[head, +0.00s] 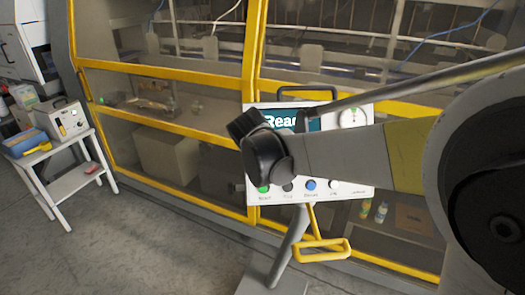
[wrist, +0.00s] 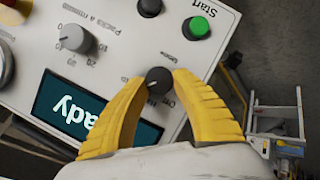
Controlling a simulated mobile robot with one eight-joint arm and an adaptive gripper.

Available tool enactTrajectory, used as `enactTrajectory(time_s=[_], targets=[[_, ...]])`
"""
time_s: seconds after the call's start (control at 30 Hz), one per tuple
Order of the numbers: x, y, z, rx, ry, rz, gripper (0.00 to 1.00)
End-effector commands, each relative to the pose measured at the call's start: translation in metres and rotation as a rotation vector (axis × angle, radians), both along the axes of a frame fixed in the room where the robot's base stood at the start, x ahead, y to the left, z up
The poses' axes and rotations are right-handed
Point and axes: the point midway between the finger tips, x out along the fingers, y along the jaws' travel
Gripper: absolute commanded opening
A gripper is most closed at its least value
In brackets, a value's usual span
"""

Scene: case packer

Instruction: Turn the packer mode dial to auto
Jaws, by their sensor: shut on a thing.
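The packer mode dial (wrist: 158,80) is a small black round knob on the white control panel (wrist: 112,20), shown in the wrist view. The word "Off" is printed beside it, partly covered, and a small label is above it. My gripper (wrist: 158,78) has its two yellow fingers closed on either side of the dial. Its pointer direction is too small to read surely. In the head view my arm crosses in front of the panel (head: 365,185) and hides the dial and the fingertips.
The wrist view shows a green Start button (wrist: 199,26), a grey numbered knob (wrist: 76,38) and a lit screen (wrist: 85,108) close to the fingers. A yellow-framed packer enclosure (head: 165,75) stands behind the panel. A white side table (head: 72,160) stands at left, with open floor before it.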

Motion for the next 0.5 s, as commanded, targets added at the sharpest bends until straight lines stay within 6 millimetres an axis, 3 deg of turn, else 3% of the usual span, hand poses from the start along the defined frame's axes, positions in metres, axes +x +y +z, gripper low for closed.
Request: enactTrajectory(time_s=[0.5], targets=[[0.0007,-0.0018,0.0008,0.134,-0.002,-0.078,0.02]])
